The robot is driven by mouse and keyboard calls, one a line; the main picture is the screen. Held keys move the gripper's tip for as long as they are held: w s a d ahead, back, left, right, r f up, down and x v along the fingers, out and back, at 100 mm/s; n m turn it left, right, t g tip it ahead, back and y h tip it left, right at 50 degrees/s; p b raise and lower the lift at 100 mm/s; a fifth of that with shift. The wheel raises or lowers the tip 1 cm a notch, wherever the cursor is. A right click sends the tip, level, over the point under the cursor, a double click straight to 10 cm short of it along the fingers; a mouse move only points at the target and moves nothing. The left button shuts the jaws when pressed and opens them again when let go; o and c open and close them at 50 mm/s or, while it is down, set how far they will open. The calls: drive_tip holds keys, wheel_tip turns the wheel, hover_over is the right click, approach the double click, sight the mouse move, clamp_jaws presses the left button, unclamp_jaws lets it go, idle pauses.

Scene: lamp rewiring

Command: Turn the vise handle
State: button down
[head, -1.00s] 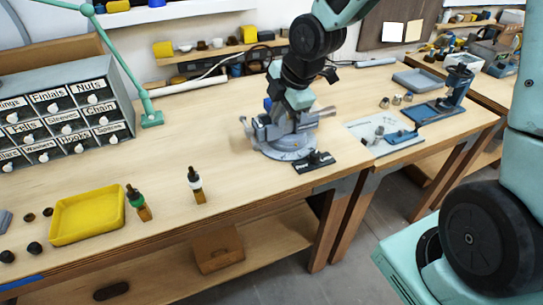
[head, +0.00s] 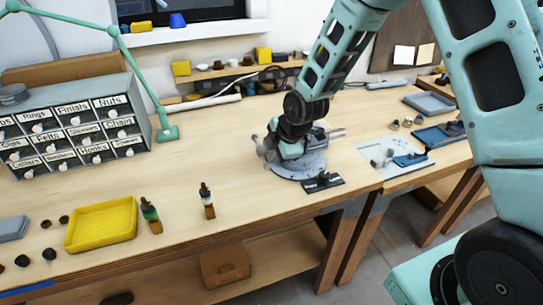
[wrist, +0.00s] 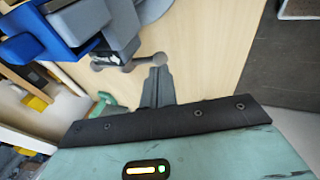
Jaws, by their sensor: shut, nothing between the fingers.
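The vise (head: 298,167), grey on a round base, stands on the workbench in the head view, partly hidden behind my wrist. In the wrist view its blue and grey body (wrist: 75,20) fills the upper left. The vise handle (wrist: 128,64), a thin grey bar with round ends, crosses the top middle of that view. My gripper (wrist: 157,70) is shut and empty, with its dark fingers pointing at the handle's right end. The tips look very close to that end; I cannot tell whether they touch. In the head view my wrist hides the fingers.
A dark flat piece (head: 323,182) lies in front of the vise. A yellow tray (head: 102,224) and two small bottles (head: 151,216) (head: 207,201) stand at the front left. A labelled drawer cabinet (head: 75,130) stands behind them. The bench between cabinet and vise is mostly clear.

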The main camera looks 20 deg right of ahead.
drive_tip(key=shift+p+x, duration=0.3)
drive_tip(key=shift+x, duration=0.8)
drive_tip(key=shift+f+b, duration=0.15)
drive_tip(key=shift+b, duration=0.15)
